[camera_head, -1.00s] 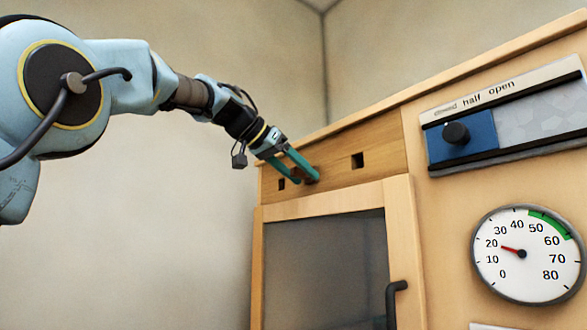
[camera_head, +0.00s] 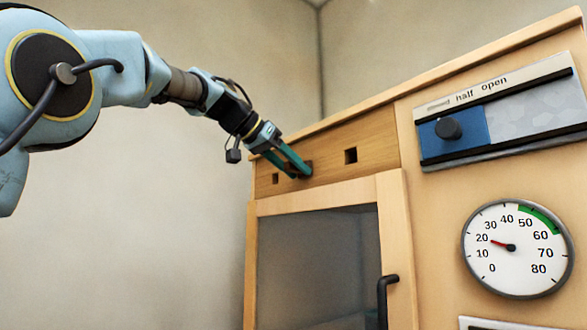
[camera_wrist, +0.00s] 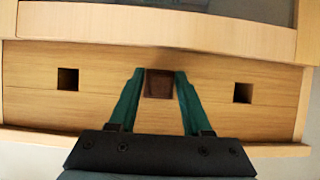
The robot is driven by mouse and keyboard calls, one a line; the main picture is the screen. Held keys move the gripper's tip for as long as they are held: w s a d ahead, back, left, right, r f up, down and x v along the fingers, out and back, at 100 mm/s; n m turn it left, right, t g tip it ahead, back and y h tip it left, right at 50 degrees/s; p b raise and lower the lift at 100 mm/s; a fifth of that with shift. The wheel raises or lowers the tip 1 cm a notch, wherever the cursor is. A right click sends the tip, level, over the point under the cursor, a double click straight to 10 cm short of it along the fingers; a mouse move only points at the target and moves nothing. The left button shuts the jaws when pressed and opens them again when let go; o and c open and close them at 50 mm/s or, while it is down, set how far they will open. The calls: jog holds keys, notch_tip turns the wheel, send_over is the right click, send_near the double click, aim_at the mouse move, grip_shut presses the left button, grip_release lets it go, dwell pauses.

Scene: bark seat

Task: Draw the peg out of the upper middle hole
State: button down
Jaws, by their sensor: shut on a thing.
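The dark brown peg (camera_wrist: 159,84) sits in the middle hole of the wooden top panel (camera_head: 378,145). Its square end faces me in the wrist view. My gripper (camera_wrist: 160,76) has its two green fingers on either side of the peg, shut on it, with the tips at the panel. In the head view my gripper (camera_head: 301,172) reaches the panel from the upper left. The fingers hide most of the peg there. How deep the peg sits cannot be told.
An empty square hole (camera_head: 351,156) lies right of the peg and another (camera_head: 275,179) left of it. Below is a glazed door (camera_head: 320,260) with a black handle (camera_head: 386,298). A slider (camera_head: 448,129) labelled "half open" and a dial (camera_head: 517,248) are on the right.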

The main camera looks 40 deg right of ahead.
jog(key=a+b, duration=0.4)
jog(key=a, duration=0.6)
jog(key=shift+w+a+b, duration=0.15)
jog(key=shift+w+b, duration=0.15)
jog(key=shift+b, duration=0.1)
dwell(1.1)
dwell(0.4)
jog(key=shift+a, duration=0.1)
